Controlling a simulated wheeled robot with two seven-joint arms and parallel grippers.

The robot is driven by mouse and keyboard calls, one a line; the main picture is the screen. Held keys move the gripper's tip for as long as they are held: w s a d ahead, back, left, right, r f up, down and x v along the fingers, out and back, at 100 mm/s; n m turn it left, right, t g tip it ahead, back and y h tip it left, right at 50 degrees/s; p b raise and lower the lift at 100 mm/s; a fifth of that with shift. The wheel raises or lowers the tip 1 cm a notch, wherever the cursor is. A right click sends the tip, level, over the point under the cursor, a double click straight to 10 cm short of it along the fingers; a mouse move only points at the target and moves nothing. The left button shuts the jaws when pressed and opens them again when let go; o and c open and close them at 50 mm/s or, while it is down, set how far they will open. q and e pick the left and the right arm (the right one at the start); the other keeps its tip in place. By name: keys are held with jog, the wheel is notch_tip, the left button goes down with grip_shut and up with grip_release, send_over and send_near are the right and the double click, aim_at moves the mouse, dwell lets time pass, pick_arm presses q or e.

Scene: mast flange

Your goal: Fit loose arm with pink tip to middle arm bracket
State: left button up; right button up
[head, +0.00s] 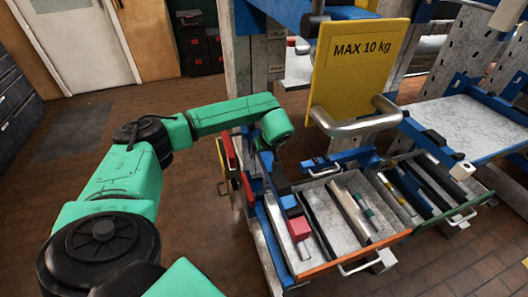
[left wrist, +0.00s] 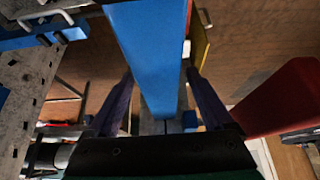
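My left gripper (left wrist: 160,73) has its two dark fingers spread apart in the left wrist view. A long blue bar (left wrist: 145,50) runs between them, and I cannot tell whether either finger touches it. In the head view my green left arm reaches to the blue bench frame, and its wrist hides most of the gripper (head: 279,178). A pinkish-red block (head: 299,228) sits below it, beside a blue block (head: 290,204), over the open drawer. I cannot tell whether that block is the loose arm's pink tip. No middle arm bracket can be made out. My right gripper is not visible.
A yellow "MAX 10 kg" plate (head: 360,65) with a thick metal handle (head: 355,127) stands right of my wrist. Open drawers (head: 350,215) hold several tools. A red part (left wrist: 287,98) lies close to the right finger. Brown floor (head: 200,210) left of the bench is clear.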

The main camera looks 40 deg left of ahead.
pick_arm(q)
jog(key=b+v, duration=0.1)
jog(key=v, duration=1.3)
jog(key=shift+r, duration=0.3)
